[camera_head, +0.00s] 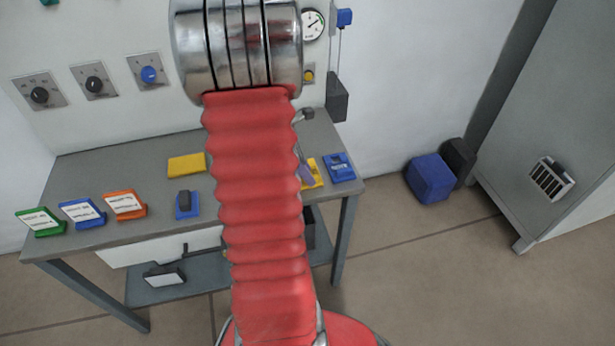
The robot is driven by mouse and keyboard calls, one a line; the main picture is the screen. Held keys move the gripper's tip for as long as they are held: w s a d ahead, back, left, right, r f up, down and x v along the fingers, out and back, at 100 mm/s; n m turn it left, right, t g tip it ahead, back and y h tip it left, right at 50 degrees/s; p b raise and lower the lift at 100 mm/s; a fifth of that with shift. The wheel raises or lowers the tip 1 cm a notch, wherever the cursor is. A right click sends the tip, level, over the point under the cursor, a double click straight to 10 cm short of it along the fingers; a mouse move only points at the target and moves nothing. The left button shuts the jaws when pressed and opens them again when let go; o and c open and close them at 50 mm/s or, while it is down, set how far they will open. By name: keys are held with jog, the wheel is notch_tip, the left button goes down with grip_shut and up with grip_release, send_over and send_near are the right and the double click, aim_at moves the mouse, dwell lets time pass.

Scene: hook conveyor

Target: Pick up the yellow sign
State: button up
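A plain yellow block (187,165) lies flat near the back edge of the grey table (150,215), left of my arm. No writing shows on it, so I cannot tell if it is the sign. Green (40,222), blue (83,213) and orange (125,205) signs with white labelled faces stand at the left front. My red-sleeved arm rises through the middle of the view; my gripper is not in view.
A blue base with a dark block (186,204) and a blue device (340,167) are on the table. Wall dials (93,85) are behind it. A blue box (430,178) is on the floor by a grey cabinet (560,140).

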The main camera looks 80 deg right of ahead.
jog(key=shift+x, duration=0.95)
jog(key=shift+c, duration=0.2)
grip_shut()
